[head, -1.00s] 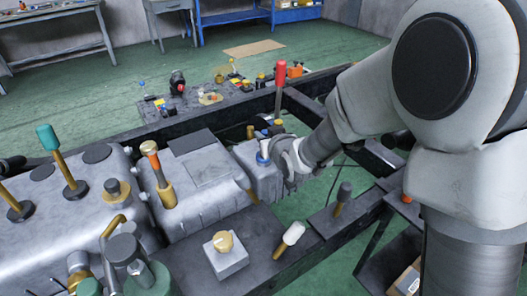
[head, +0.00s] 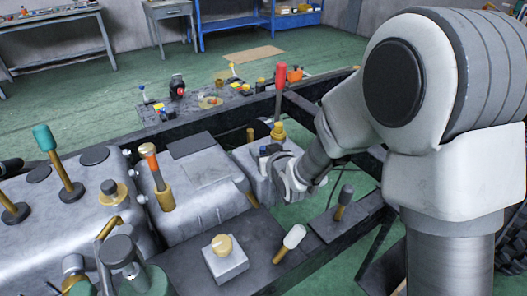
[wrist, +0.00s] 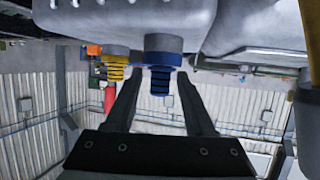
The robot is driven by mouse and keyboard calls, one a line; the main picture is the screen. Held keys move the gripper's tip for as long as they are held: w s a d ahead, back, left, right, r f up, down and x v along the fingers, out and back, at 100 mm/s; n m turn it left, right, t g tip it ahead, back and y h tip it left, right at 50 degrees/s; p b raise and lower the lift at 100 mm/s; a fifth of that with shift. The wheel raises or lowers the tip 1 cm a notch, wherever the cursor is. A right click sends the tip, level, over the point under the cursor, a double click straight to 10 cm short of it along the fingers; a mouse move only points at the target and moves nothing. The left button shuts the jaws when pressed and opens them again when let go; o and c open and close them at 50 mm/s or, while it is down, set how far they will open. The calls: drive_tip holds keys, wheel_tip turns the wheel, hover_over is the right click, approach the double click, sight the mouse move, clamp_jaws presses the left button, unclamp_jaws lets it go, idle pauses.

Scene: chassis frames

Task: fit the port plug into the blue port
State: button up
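The blue port (wrist: 163,57) shows in the wrist view as a blue ring on a grey neck, with a dark-blue ribbed piece (wrist: 160,82) projecting from it. I cannot tell whether this ribbed piece is the port plug or part of the port. In the head view the blue fitting (head: 263,152) stands upright on the end block, left of my gripper. My gripper (wrist: 160,76) has its two dark fingers spread, one on each side of the ribbed piece, with gaps visible on both sides. No other plug shows between the fingers.
A yellow ribbed fitting (wrist: 115,65) stands close beside the blue one, and a red-handled lever (head: 280,76) rises behind it. The grey housing (head: 205,180) lies left. Dark frame rails (head: 320,112) surround the block. A white-topped lever (head: 291,238) stands in front.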

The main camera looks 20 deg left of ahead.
drive_tip(key=shift+r, duration=0.1)
drive_tip(key=shift+s+r+p, duration=0.1)
drive_tip(key=shift+r+p, duration=0.1)
drive_tip(key=shift+p, duration=0.1)
drive_tip(key=p+v, duration=0.1)
drive_tip(key=v, duration=1.1)
drive_tip(key=s+d+r+m+g+h, duration=0.1)
drive_tip(key=d+r+m+h, duration=0.15)
drive_tip(key=d, duration=0.55)
drive_tip(key=s+d+r+m+g+h, duration=0.1)
drive_tip(key=s+d+r+h, duration=0.2)
drive_tip(key=d, duration=0.5)
drive_tip(key=s+d+r+m+g+h, duration=0.1)
drive_tip(key=s+d+r, duration=0.1)
drive_tip(key=s+d, duration=0.2)
drive_tip(key=s+d+r+m+g+h, duration=0.1)
drive_tip(key=s+d+r+m+g, duration=0.1)
drive_tip(key=s+d, duration=0.3)
drive_tip(key=s, duration=0.4)
drive_tip(key=shift+s+g, duration=0.3)
drive_tip(key=shift+r+m, duration=0.15)
drive_tip(key=shift+m, duration=0.1)
